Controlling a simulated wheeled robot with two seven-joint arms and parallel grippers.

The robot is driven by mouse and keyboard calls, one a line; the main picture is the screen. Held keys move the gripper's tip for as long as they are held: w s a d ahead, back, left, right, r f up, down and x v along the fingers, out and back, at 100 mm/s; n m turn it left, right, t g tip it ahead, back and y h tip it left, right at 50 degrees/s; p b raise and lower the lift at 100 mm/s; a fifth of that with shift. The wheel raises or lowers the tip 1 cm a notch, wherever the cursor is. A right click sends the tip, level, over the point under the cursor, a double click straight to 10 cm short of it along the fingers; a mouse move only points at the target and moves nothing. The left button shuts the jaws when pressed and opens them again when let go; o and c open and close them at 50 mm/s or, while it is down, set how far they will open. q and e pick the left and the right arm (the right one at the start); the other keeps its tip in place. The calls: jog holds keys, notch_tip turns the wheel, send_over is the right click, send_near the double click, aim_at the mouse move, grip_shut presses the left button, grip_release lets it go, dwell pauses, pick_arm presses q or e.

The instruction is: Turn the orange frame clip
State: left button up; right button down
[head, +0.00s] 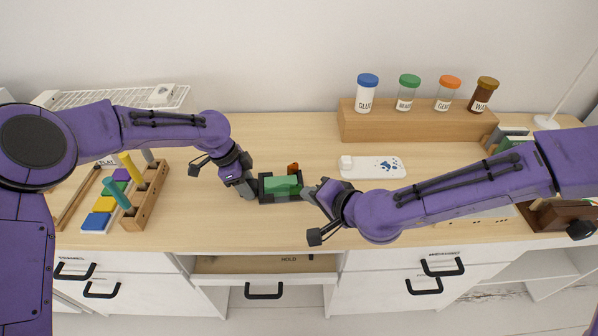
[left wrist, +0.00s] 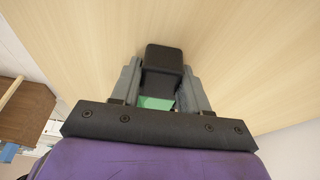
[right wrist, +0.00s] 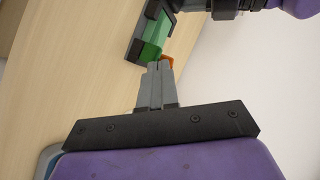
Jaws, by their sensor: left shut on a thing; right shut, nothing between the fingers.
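A dark frame with a green panel (head: 280,186) is above or on the desk, in the middle of the head view. The orange clip (head: 293,168) stands up at its back edge, towards the right end. My left gripper (head: 250,187) is shut on the frame's left end; in the left wrist view the black end (left wrist: 164,58) sits between its fingers. My right gripper (head: 309,191) is shut and empty at the frame's right end. In the right wrist view its tips (right wrist: 160,66) are right beside the orange clip (right wrist: 168,59), partly covering it; I cannot tell whether they touch.
A white case with blue marks (head: 372,167) lies behind my right gripper. A wooden block (head: 416,124) with several capped bottles stands at the back right. A wooden rack (head: 147,198) with coloured pieces is at left. A drawer (head: 265,265) in front is partly open.

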aim_at(289, 169)
jog(key=w+f+m, duration=0.1)
jog(key=w, duration=0.2)
jog(key=w+a+f+m, duration=0.1)
jog(key=w, duration=0.3)
jog(key=w+a+f+m, duration=0.1)
jog(key=w+f+m, duration=0.1)
jog(key=w, duration=0.2)
jog(key=shift+a+f+t, duration=0.1)
jog(key=shift+a+t, duration=0.15)
jog(key=shift+t, duration=0.05)
jog(key=shift+a+h, duration=0.15)
jog(key=shift+h, duration=0.15)
jog(key=shift+w+a+m+t+h, duration=0.2)
jog(key=shift+a+m+t+h, duration=0.25)
jog(key=shift+m+h, duration=0.45)
pick_arm(q)
jog(key=shift+s, duration=0.1)
pick_arm(e)
jog(key=shift+w+a+m+t+h, duration=0.1)
jog(key=shift+a+m+t+h, duration=0.15)
jog(key=shift+m+h, duration=0.45)
jog(key=shift+a+m+t+h, duration=0.1)
jog(key=shift+m+t+h, duration=0.2)
jog(key=shift+m+h, duration=0.4)
pick_arm(q)
jog(key=shift+d, duration=0.1)
pick_arm(e)
jog(key=shift+a, duration=0.2)
